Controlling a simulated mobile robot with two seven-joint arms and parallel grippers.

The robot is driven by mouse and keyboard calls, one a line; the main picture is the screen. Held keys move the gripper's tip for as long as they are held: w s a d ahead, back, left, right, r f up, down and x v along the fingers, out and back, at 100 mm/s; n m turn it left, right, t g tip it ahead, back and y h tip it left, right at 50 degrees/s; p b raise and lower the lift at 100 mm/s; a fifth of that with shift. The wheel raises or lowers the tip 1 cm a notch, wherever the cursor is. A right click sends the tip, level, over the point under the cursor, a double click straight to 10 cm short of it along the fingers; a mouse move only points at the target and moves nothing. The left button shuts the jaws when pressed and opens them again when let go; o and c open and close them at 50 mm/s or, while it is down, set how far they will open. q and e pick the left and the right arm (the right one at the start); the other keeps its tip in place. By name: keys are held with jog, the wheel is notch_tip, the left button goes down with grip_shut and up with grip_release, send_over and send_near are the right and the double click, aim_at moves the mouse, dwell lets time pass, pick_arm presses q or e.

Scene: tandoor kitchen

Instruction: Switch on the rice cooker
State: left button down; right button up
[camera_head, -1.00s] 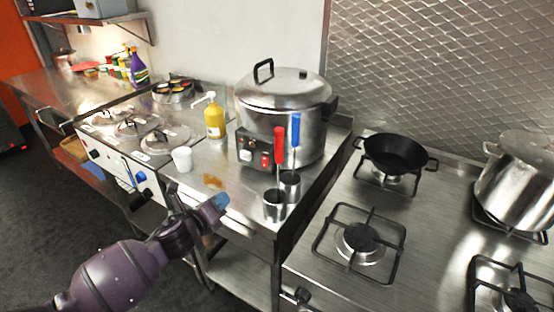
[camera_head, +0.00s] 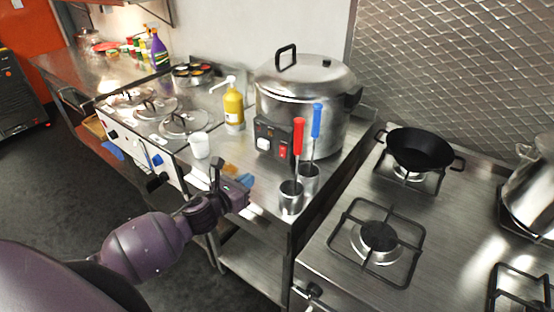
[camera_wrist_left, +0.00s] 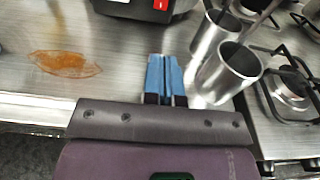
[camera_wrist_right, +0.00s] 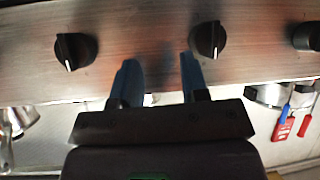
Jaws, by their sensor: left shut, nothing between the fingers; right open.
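The rice cooker (camera_head: 305,95) is a large steel pot with a closed lid, standing on the steel counter. Its dark control box (camera_head: 277,141) faces front and carries a red switch (camera_head: 283,152). The red switch also shows at the top edge of the left wrist view (camera_wrist_left: 160,4). My left gripper (camera_head: 247,181) is shut and empty, over the counter's front edge, in front of the control box and apart from it. Its blue fingers (camera_wrist_left: 165,60) are pressed together in the left wrist view. My right gripper (camera_wrist_right: 160,68) is open and empty in front of a steel panel with knobs.
Two steel cups (camera_head: 291,197) (camera_head: 308,178) holding red- and blue-handled utensils stand just right of my left gripper. An orange-brown spill (camera_wrist_left: 65,64) lies on the counter. A yellow pump bottle (camera_head: 234,108) and white cup (camera_head: 200,145) stand left. A black knob (camera_wrist_right: 208,40) faces my right gripper.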

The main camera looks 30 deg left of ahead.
aim_at(281, 156)
pick_arm(q)
jog(key=shift+w, duration=0.4)
jog(key=w, duration=0.4)
jog(key=w+d+f, duration=0.1)
jog(key=w, duration=0.7)
jog(key=shift+w+d+f+p, duration=0.1)
jog(key=shift+d+f+p, duration=0.2)
jog(key=shift+d, duration=0.1)
jog(key=shift+w+f, duration=0.1)
jog(key=shift+w, duration=0.25)
pick_arm(e)
jog(key=shift+w+r, duration=0.1)
jog(key=shift+r, duration=0.15)
jog(key=shift+w+a+r, duration=0.1)
